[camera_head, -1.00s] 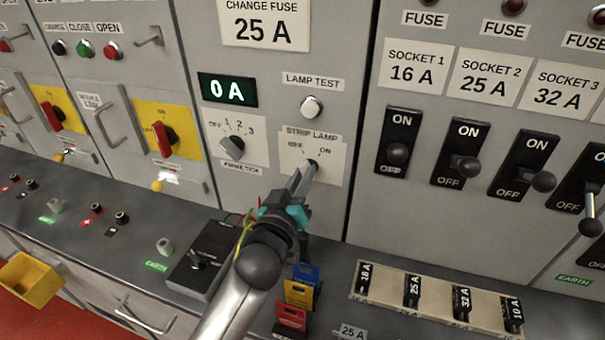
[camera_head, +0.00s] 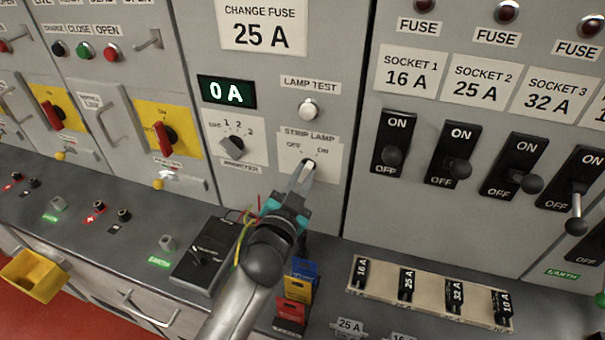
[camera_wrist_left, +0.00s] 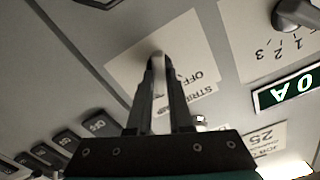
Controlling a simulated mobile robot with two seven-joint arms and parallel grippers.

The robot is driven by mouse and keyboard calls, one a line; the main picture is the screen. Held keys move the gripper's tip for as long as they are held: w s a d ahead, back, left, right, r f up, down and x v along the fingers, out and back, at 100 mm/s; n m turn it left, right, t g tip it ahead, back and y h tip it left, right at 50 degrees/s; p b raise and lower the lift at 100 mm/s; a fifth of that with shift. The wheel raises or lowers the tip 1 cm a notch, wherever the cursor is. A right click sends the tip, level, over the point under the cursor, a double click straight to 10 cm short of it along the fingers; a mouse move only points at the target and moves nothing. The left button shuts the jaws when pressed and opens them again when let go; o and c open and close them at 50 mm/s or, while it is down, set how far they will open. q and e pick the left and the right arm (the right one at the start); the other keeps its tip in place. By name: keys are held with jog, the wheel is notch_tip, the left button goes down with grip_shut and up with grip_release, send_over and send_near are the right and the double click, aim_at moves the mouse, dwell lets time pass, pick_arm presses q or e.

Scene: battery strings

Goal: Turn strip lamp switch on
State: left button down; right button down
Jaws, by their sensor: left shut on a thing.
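The strip lamp switch (camera_head: 309,163) is a small knob on a white plate (camera_head: 333,150) marked STRIP LAMP, OFF and ON. The plate is on the grey panel, below the lamp test button. My left gripper (camera_head: 305,171) reaches up to the switch from below and is shut on it. In the left wrist view, the two fingers (camera_wrist_left: 158,75) lie on either side of the pale switch knob (camera_wrist_left: 158,60), with OFF readable beside them. The fingers partly hide the knob, so I cannot tell its exact position. My right gripper is not in view.
The lamp test button (camera_head: 308,108) is just above. The ammeter selector (camera_head: 233,147) is to the left, below a display (camera_head: 227,92) reading 0 A. Socket switches (camera_head: 393,155) line the right panel. Coloured tags (camera_head: 298,290) and a fuse tray (camera_head: 384,304) are on the desk below.

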pick_arm(q)
jog(key=shift+m, duration=0.6)
jog(key=c, duration=0.8)
grip_release()
jog(key=shift+s, duration=0.1)
jog(key=v, duration=1.5)
jog(key=shift+a, duration=0.1)
